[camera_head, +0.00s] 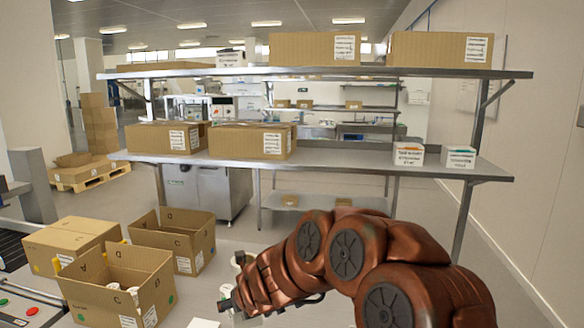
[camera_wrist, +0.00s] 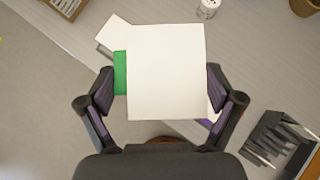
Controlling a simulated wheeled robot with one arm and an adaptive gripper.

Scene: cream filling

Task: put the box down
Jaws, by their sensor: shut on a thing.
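A white box (camera_wrist: 168,70) with a green part (camera_wrist: 120,72) along its left side fills the middle of the wrist view. My gripper (camera_wrist: 162,88) has one dark finger on each side of it and is shut on it. A worktop shows below and around the box; the gap under it cannot be judged. In the head view my reddish-brown arm hides most of the gripper, and the held box cannot be made out clearly there.
Open cardboard boxes (camera_head: 118,290) stand at the lower left. A small white jar (camera_wrist: 208,9) and a dark slotted rack (camera_wrist: 277,142) are on the worktop.

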